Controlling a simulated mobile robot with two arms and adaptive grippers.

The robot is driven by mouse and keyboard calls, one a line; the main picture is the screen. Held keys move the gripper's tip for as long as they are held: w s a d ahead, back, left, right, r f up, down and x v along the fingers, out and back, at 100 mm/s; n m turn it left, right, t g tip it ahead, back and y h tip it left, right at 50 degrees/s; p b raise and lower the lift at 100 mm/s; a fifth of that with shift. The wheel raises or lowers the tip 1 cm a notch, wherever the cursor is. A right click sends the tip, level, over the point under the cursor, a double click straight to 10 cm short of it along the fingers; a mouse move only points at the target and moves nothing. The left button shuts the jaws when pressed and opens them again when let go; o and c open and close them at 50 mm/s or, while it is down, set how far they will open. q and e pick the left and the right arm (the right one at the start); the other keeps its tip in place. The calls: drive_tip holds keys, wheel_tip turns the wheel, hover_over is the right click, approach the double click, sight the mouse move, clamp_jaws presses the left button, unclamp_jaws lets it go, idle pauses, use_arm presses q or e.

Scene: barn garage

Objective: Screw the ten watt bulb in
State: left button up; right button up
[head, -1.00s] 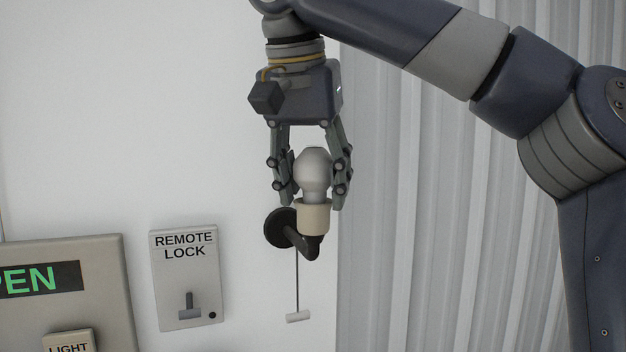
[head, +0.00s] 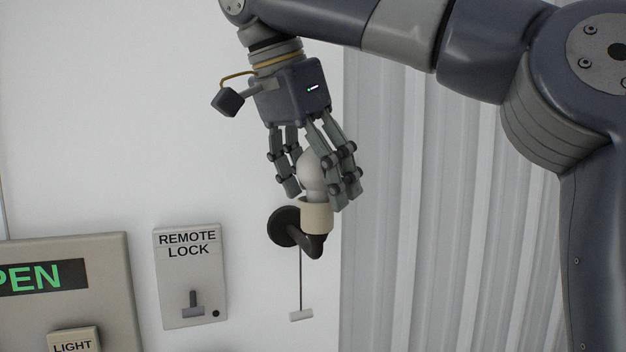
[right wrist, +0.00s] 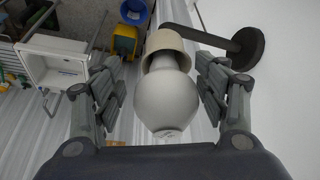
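The white bulb (head: 313,172) sits upright with its base in the cream socket (head: 317,216) of a black wall fixture (head: 286,227). In the right wrist view the bulb (right wrist: 166,104) is seen from above, in line with the socket (right wrist: 165,44). No watt marking is readable. My right gripper (head: 318,194) is above the fixture with its fingers on either side of the bulb. In the right wrist view, gaps show between the bulb and the fingers of my right gripper (right wrist: 158,66), so it is open. My left gripper is not in view.
A pull cord with a small handle (head: 301,315) hangs below the fixture. A REMOTE LOCK switch plate (head: 190,300) and an OPEN panel (head: 108,290) are on the wall at left. Corrugated metal (head: 400,200) is at right. A white cart (right wrist: 60,60) stands far below.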

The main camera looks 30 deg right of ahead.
drive_tip(key=shift+d, duration=0.25)
drive_tip(key=n, duration=0.1)
drive_tip(key=n+t, duration=0.1)
drive_tip(key=shift+w+a+f+n+y+b, duration=0.1)
drive_tip(key=shift+a+n+y+b, duration=0.2)
drive_tip(key=shift+a+n+b, duration=0.1)
drive_tip(key=n, duration=0.1)
drive_tip(key=n+t, duration=0.1)
drive_tip(key=n, duration=0.2)
drive_tip(key=shift+d+y, duration=0.3)
drive_tip(key=shift+y, duration=0.1)
drive_tip(key=n, duration=0.2)
drive_tip(key=n+t+y, duration=0.1)
drive_tip(key=n, duration=0.2)
drive_tip(key=shift+y+p, duration=0.3)
drive_tip(key=shift+p, duration=0.05)
drive_tip(key=shift+t, duration=0.3)
drive_tip(key=shift+a, duration=0.15)
drive_tip(key=c, duration=0.9)
drive_tip(key=shift+o, duration=0.2)
